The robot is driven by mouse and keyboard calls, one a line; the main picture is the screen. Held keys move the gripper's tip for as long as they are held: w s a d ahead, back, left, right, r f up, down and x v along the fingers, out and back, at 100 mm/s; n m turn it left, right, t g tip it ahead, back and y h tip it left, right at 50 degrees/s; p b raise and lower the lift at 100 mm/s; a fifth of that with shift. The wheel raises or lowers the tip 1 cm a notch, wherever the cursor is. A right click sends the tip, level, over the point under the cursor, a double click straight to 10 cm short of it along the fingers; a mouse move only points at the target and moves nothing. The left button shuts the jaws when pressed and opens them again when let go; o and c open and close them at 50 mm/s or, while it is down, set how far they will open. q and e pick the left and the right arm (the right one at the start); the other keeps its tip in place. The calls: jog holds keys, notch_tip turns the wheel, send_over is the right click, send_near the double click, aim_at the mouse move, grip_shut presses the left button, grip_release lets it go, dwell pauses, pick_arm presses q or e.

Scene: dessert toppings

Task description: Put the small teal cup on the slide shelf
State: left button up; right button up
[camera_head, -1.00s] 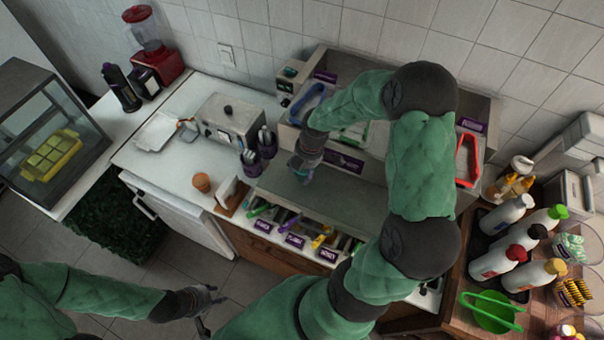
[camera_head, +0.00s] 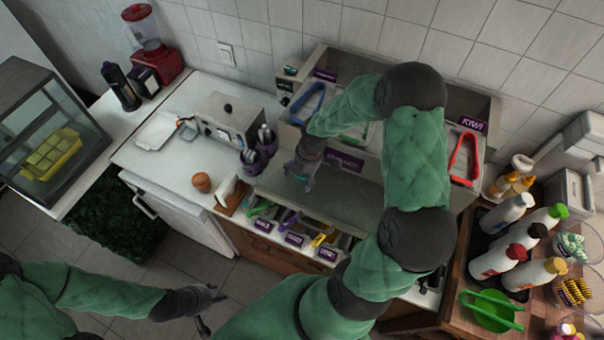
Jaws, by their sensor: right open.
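My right gripper (camera_head: 299,180) is open, its fingers pointing down over the grey shelf surface (camera_head: 345,200) in front of the topping bins; I take this surface for the slide shelf. I cannot make out the small teal cup; the gripper and my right arm cover part of the shelf and bins. My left gripper (camera_head: 214,314) is at the bottom, over the floor, away from the counter, with its fingers spread and empty.
Labelled bins with blue (camera_head: 307,103) and red (camera_head: 465,158) tongs stand behind the shelf. Dark utensil holders (camera_head: 250,162) and a brown cup (camera_head: 201,182) stand left. Below is a drawer of colored scoops (camera_head: 291,222). Sauce bottles (camera_head: 498,262) crowd the right.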

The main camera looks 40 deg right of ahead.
jog(key=shift+r, duration=0.1)
jog(key=shift+r, duration=0.25)
notch_tip(320, 180, up, 12)
jog(key=s+d+b, duration=0.1)
jog(key=shift+s+d+f, duration=0.15)
jog(key=shift+d+f, duration=0.1)
dwell(0.4)
